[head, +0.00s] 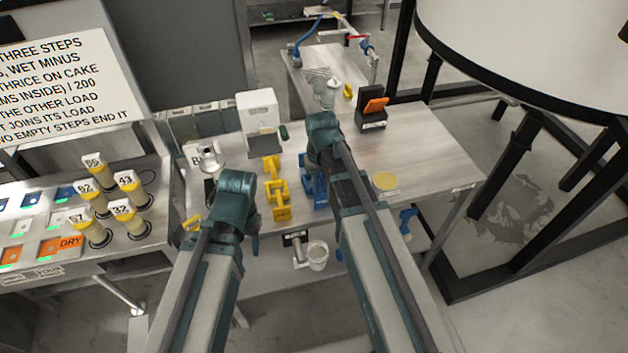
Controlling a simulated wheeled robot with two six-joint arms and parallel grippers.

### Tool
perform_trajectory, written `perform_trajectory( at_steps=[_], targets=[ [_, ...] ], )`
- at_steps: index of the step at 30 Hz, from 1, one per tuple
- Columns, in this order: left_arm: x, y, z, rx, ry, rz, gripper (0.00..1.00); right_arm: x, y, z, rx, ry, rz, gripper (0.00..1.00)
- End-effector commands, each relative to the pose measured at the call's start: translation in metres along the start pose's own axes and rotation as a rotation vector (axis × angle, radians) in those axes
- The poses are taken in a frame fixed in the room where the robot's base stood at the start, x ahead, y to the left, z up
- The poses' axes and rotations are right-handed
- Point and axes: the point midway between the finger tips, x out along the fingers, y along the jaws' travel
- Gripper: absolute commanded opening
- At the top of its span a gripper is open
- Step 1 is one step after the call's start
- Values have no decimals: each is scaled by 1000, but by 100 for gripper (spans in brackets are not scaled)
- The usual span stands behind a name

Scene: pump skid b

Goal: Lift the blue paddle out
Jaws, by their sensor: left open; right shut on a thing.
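A blue piece (309,184), which looks like the blue paddle, stands on the metal table just right of a yellow piece of similar build (278,190). My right arm covers part of it. My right gripper (308,160) is over the blue piece and shut on it; the arm hides the fingertips and the exact contact. My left gripper (252,215) is open and apart from the blue piece, near the table's front left, mostly hidden by its own wrist.
A white box-shaped device (257,112) stands behind the yellow piece. A white cup (318,256) hangs below the front edge.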

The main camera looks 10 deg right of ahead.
Motion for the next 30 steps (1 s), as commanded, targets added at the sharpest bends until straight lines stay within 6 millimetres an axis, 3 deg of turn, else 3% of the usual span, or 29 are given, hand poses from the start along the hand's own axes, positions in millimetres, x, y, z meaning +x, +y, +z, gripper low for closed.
perform_trajectory(
  at_steps=[30],
  targets=[
    [-13, -1, 1, 0, 0, 0, 50, -13, 0, 0, 0, 0, 0, 0]
  ],
)
